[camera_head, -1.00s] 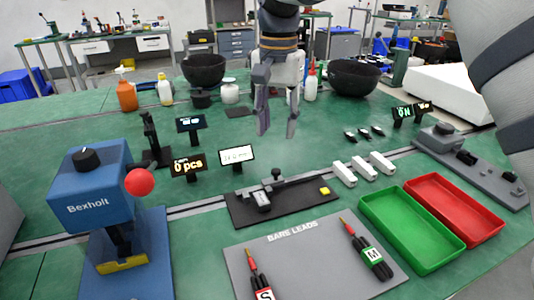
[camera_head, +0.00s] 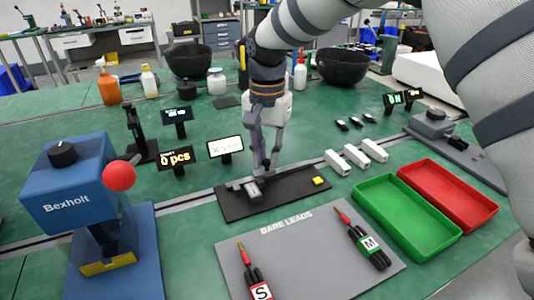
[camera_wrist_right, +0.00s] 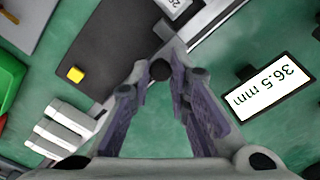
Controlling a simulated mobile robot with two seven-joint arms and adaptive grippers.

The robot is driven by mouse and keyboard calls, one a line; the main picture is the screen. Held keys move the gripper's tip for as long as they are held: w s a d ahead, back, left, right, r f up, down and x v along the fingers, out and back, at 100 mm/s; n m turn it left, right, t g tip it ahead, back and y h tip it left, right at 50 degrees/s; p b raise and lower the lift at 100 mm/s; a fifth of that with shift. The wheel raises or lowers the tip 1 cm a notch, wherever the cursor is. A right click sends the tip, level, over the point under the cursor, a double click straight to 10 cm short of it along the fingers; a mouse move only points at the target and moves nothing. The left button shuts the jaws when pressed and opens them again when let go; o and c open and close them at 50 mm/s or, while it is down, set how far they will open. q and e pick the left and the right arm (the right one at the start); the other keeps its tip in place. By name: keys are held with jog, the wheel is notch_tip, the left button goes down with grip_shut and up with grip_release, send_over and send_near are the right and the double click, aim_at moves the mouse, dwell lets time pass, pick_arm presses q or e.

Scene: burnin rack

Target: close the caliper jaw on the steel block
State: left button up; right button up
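The caliper (camera_head: 253,189) lies on a dark base plate (camera_head: 233,208) in the middle of the bench, with a light slider body. In the right wrist view its pale beam (camera_wrist_right: 213,24) runs diagonally near the fingertips. My right gripper (camera_head: 266,170) is low over the caliper, fingers pointing down. In the right wrist view its fingertips (camera_wrist_right: 160,72) are apart, with a dark round knob between them; contact is unclear. I cannot pick out the steel block for certain; the gripper covers part of the caliper. The readout (camera_wrist_right: 273,90) shows 36.5 mm. My left gripper is not in view.
A yellow square (camera_head: 318,181) marks the plate's right end. White blocks (camera_head: 356,157), a green tray (camera_head: 362,192) and a red tray (camera_head: 488,218) stand to the right. A grey lead mat (camera_head: 300,265) lies in front, and a blue Bexholt press (camera_head: 75,190) stands left.

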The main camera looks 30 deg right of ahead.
aim_at(261, 172)
jog(key=shift+a+r, duration=0.15)
jog(key=shift+a, duration=0.55)
jog(key=shift+w+f, duration=0.1)
jog(key=shift+f, duration=0.1)
jog(key=o, duration=0.9)
notch_tip(261, 172, up, 12)
jog(key=shift+r, duration=0.1)
